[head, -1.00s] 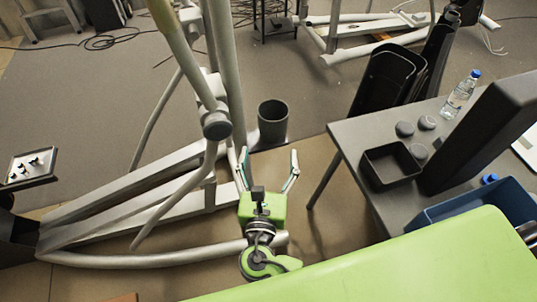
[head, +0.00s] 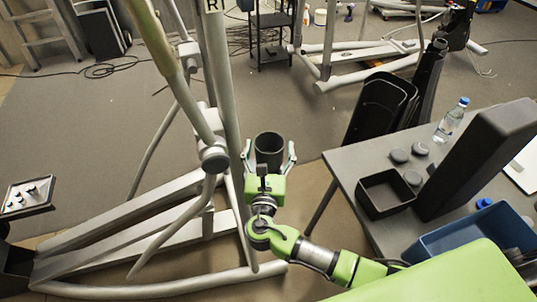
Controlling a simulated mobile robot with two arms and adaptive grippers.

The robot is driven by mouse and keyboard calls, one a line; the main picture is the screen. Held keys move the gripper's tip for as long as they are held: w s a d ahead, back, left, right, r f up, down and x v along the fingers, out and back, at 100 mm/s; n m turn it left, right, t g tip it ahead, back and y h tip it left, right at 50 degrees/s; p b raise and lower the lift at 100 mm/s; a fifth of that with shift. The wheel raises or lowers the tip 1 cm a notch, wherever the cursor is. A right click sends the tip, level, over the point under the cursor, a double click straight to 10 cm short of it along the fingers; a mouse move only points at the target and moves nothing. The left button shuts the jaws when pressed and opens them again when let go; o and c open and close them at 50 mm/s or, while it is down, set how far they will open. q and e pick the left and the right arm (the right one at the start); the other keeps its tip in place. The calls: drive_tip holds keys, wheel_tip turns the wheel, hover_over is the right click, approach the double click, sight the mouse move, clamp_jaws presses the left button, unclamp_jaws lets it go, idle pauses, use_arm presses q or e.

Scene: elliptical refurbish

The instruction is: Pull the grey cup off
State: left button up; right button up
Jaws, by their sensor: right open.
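The grey cup (head: 268,146) is a dark grey, open-topped cylinder beside the upright pole of the elliptical machine (head: 222,100). Its lower part is hidden behind my right gripper. My right gripper (head: 268,153) is open, with one finger on the left and one on the right of the cup. Whether the fingers touch the cup is not clear. My left gripper is not in view.
A grey table (head: 345,150) at the right holds a black open box (head: 388,192), several dark round caps, a water bottle (head: 451,120) and a blue bin (head: 440,240). Black panels (head: 380,108) stand behind it. Machine rails fill the lower left.

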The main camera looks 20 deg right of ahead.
drive_tip(key=c, duration=1.9)
drive_tip(key=shift+o, duration=0.2)
drive_tip(key=shift+r, duration=0.15)
wheel_tip(320, 180, up, 8)
drive_tip(key=p, duration=0.8)
